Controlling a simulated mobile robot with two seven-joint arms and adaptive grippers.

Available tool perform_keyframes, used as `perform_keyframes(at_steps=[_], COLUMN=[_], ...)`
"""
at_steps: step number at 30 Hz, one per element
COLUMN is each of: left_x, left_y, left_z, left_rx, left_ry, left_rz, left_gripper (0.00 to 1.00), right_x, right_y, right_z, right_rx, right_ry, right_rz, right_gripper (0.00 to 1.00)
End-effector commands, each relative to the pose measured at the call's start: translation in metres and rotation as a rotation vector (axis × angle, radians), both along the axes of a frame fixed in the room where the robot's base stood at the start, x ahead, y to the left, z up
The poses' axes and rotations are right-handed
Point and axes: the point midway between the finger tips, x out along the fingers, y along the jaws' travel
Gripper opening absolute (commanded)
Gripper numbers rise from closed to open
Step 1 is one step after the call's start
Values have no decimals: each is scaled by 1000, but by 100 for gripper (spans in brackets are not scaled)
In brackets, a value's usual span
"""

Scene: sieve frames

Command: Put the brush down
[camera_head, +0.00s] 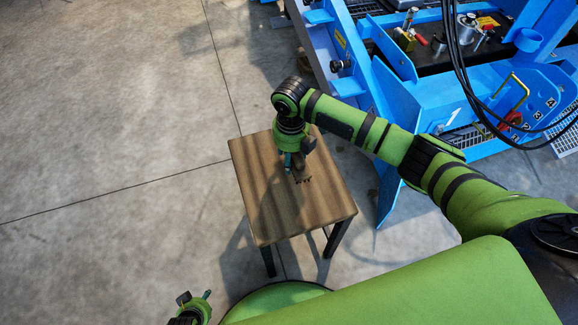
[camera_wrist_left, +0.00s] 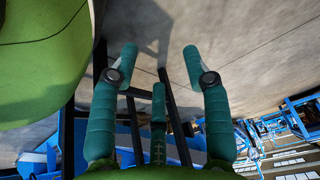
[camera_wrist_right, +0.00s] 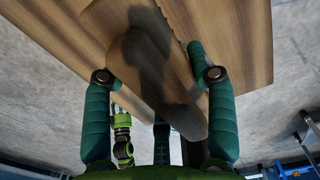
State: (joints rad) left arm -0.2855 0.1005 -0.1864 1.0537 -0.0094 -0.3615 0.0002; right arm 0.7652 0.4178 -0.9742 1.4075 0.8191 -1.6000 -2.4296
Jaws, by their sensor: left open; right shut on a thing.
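The brush (camera_wrist_right: 150,75) is a wooden piece between the fingers of my right gripper (camera_wrist_right: 150,75) in the right wrist view. Its colour is close to that of the wooden table top (camera_head: 265,205). In the head view my right gripper (camera_head: 290,163) points down over the table top, and part of the brush (camera_head: 301,174) shows beside it with dark bristle-like marks. I cannot tell if the brush touches the table. My left gripper (camera_head: 207,297) is low at the bottom left, away from the table. In the left wrist view its fingers (camera_wrist_left: 158,68) are apart and empty.
A blue machine frame (camera_head: 420,95) with metal parts and black cables stands at the upper right, close to the table. The table top's left and front parts are clear. Bare concrete floor (camera_head: 100,110) fills the left side.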

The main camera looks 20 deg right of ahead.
Motion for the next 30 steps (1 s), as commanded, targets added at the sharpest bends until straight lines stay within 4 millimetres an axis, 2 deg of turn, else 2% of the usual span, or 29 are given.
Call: perform_keyframes(at_steps=[7, 14, 25, 26, 27, 30], left_x=[0, -2, -3, -3, -3, -3], left_y=[0, -3, -3, -3, -3, -3], left_z=[-2, 0, 1, 2, 2, 1], left_rx=[1, 2, 3, 2, 2, 2], left_ry=[4, 33, 42, 41, 41, 41], left_rz=[0, 6, 7, 7, 7, 7], left_gripper=[48, 48, 48, 48, 48, 48], right_x=[-7, -7, -7, -7, -7, -7], right_y=[8, 8, 7, 7, 7, 7], right_z=[-14, -46, -50, -49, -49, -49], right_rx=[0, 0, -1, -2, -1, -1], right_ry=[0, -1, -2, -1, -1, -1], right_rz=[-3, -3, -2, -2, -2, -2], right_gripper=[16, 16, 16, 69, 81, 81])
